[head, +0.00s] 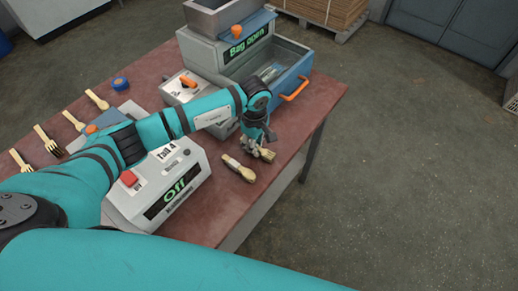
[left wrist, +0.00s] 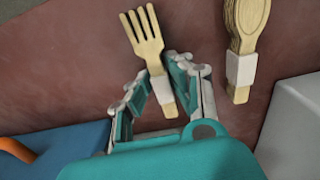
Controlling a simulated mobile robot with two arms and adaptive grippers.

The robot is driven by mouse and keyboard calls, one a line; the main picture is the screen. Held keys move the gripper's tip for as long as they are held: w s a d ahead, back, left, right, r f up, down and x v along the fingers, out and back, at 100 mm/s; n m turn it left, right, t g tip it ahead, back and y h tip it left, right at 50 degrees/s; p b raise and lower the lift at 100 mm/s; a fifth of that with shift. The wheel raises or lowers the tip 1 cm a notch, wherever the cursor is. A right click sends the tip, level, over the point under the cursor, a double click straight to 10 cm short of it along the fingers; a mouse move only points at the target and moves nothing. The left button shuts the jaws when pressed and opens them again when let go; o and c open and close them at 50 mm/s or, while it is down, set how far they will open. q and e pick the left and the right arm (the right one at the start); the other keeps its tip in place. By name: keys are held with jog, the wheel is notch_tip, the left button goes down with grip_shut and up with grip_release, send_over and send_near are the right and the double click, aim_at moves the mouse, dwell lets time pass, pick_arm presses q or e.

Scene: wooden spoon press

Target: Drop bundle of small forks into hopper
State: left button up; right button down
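A bundle of small wooden forks with a white band (left wrist: 161,88) lies between the fingers of my left gripper (left wrist: 157,66). The fingertips close in on both sides of it, its tines pointing away. In the head view my left gripper (head: 259,143) is low at the table's right part, with the fork bundle (head: 266,155) at its fingertips. Whether the bundle is clear of the table is hard to tell. The grey hopper (head: 213,19) stands on top of the machine at the back. My right gripper is out of view.
A banded spoon bundle (head: 239,169) lies close by; it also shows in the left wrist view (left wrist: 243,50). A control box reading "Off" (head: 167,190) stands in front, and an open blue drawer (head: 289,77) with an orange handle is behind. Loose forks (head: 47,140) lie at left.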

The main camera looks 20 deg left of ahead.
pick_arm(q)
grip_shut()
